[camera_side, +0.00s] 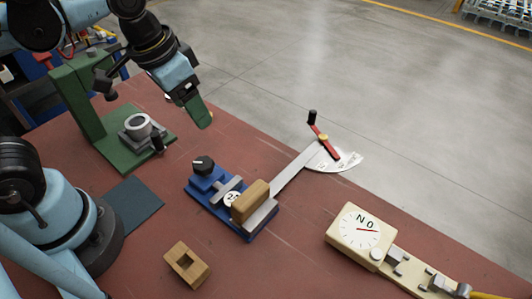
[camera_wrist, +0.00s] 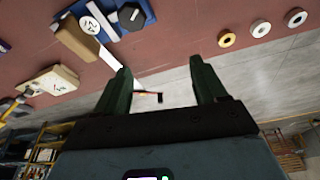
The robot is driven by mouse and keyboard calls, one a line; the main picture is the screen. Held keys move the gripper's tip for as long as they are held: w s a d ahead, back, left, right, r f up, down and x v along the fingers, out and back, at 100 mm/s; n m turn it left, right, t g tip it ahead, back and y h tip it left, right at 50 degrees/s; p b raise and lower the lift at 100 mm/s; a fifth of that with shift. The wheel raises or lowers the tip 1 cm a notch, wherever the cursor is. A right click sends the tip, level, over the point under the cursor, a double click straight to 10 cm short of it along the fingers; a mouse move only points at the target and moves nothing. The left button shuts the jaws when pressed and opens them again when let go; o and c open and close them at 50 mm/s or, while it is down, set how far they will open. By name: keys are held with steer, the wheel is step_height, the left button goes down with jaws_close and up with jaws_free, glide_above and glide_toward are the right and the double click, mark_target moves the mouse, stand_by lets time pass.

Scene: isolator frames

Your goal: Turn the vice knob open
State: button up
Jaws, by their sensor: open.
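The blue vice (camera_side: 233,220) sits mid-table with its black round knob (camera_side: 203,165) on top at its back left end. A wooden block (camera_side: 250,202) stands on the vice at its right end. In the wrist view the knob (camera_wrist: 131,16) shows at the top, beyond my fingertips, beside the blue vice body (camera_wrist: 98,20). My gripper (camera_side: 205,119) is up and behind the knob in the side view, clear of it. In the wrist view my gripper (camera_wrist: 160,68) has its two green fingers spread wide with nothing between them.
A grey bar leads from the vice to a red lever (camera_side: 325,140) past the table edge. A cream dial box (camera_side: 358,236) stands right. A green stand (camera_side: 85,110) is back left; a wooden piece with a hole (camera_side: 186,265) lies in front. Several rings (camera_wrist: 260,28) show in the wrist view.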

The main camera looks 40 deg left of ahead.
mark_target(202, 163)
steer(key=s+d+r+m+g, duration=0.2)
steer(key=d+g, duration=0.1)
steer(key=shift+y, duration=0.3)
steer(key=shift+s+f, duration=0.1)
steer(key=shift+f, duration=5.9)
steer(key=c, duration=1.1)
steer(key=shift+o, duration=0.2)
